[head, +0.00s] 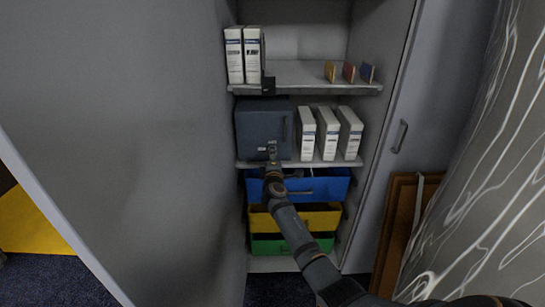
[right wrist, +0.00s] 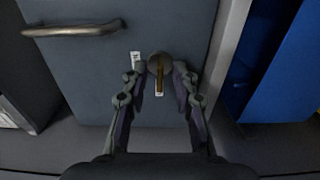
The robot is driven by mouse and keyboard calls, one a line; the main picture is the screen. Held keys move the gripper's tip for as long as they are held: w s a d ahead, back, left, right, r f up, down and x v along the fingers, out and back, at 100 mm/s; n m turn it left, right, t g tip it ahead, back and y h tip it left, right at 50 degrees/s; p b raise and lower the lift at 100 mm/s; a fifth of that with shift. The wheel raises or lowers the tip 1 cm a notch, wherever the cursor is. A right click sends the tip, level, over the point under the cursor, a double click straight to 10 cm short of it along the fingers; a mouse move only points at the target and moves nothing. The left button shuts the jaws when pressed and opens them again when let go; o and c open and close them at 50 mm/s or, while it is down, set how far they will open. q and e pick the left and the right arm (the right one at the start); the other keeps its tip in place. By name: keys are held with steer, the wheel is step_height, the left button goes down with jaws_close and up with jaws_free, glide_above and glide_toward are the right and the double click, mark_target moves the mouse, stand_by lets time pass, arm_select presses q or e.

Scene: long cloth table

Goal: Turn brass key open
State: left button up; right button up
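A dark blue-grey safe (head: 262,118) stands on the middle shelf of an open cabinet, its door shut. The brass key (right wrist: 159,75) sits in a round lock on the door in the right wrist view. My right gripper (right wrist: 161,76) is at the lock, one finger on each side of the key. Gaps show between the fingers and the key, so it looks open around it. In the head view my right gripper (head: 272,153) is in front of the safe's lower edge, and the key is too small to make out. My left gripper is not in view.
The safe's bar handle (right wrist: 75,30) is near the lock. White binders (head: 327,134) stand right of the safe. Below are blue (head: 325,186), yellow (head: 318,219) and green (head: 300,243) drawers. The cabinet door (head: 125,120) stands open at left.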

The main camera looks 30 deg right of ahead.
jaws_close()
